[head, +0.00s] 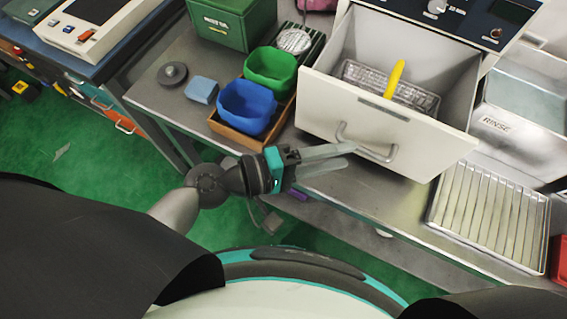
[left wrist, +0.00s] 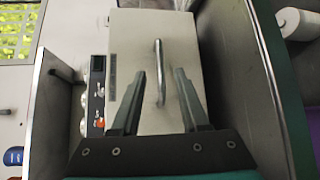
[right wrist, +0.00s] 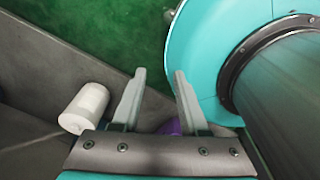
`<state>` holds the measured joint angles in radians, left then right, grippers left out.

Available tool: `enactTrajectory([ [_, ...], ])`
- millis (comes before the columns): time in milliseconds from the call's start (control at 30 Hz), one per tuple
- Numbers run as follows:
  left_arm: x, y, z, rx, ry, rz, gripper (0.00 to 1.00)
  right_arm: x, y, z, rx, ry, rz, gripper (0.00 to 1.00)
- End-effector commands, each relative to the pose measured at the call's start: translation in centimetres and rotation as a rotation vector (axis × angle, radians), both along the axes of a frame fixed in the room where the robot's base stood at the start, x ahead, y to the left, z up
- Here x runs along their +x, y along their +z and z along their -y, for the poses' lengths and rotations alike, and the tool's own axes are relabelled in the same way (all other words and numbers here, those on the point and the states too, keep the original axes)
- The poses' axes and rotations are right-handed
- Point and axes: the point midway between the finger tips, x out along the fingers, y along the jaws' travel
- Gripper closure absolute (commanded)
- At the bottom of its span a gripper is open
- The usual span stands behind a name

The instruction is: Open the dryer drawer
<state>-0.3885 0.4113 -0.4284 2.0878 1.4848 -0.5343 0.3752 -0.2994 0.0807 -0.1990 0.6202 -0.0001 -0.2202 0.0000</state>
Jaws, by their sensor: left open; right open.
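The dryer drawer (head: 345,113) stands pulled out from the dryer body, its inside visible from above. Its front panel carries a metal bar handle (head: 368,145). Inside the drawer lies a wire basket (head: 420,99) with a yellow grip (head: 395,78). My left gripper (head: 345,158) is open at the drawer front, close to the handle. In the left wrist view the handle (left wrist: 160,72) appears between the two open fingers (left wrist: 160,78); I cannot tell whether they touch it. My right gripper (right wrist: 154,78) is open and empty in the right wrist view, away from the drawer.
A blue bin (head: 247,107) and a green bin (head: 271,70) stand in a wooden tray left of the drawer. A rinse tank (head: 515,125) and a slatted metal rack (head: 490,215) are at the right. A white roll (right wrist: 84,108) lies near my right gripper.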

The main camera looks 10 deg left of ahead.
Motion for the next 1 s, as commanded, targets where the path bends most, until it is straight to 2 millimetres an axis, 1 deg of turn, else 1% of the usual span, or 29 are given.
enactTrajectory([
  [33,-0.6,-0.2,-1.0,0.004,-0.001,-0.001,0.55,0.0,-0.4,0.0,0.000,0.000,0.000,0.57],
  [200,-2.2,0.3,-3.9,0.004,-0.002,-0.002,0.55,0.2,-1.3,0.1,0.000,-0.002,0.003,0.57],
  [333,-3.2,0.6,-5.7,0.003,-0.001,-0.003,0.55,0.7,-1.8,0.5,-0.005,-0.004,0.013,0.57],
  [433,-3.7,0.9,-6.8,0.002,0.001,-0.003,0.55,1.3,-2.0,1.2,-0.013,-0.002,0.025,0.57],
  [533,-4.1,1.1,-7.5,0.001,0.001,-0.002,0.55,2.0,-2.1,1.7,-0.020,-0.004,0.036,0.57],
  [667,-4.3,1.3,-8.0,0.000,0.000,-0.001,0.55,2.6,-2.1,1.8,-0.022,-0.005,0.045,0.57],
  [1000,-4.4,1.4,-8.2,0.000,0.000,0.000,0.55,2.6,-2.1,1.7,-0.020,-0.006,0.044,0.57],
])
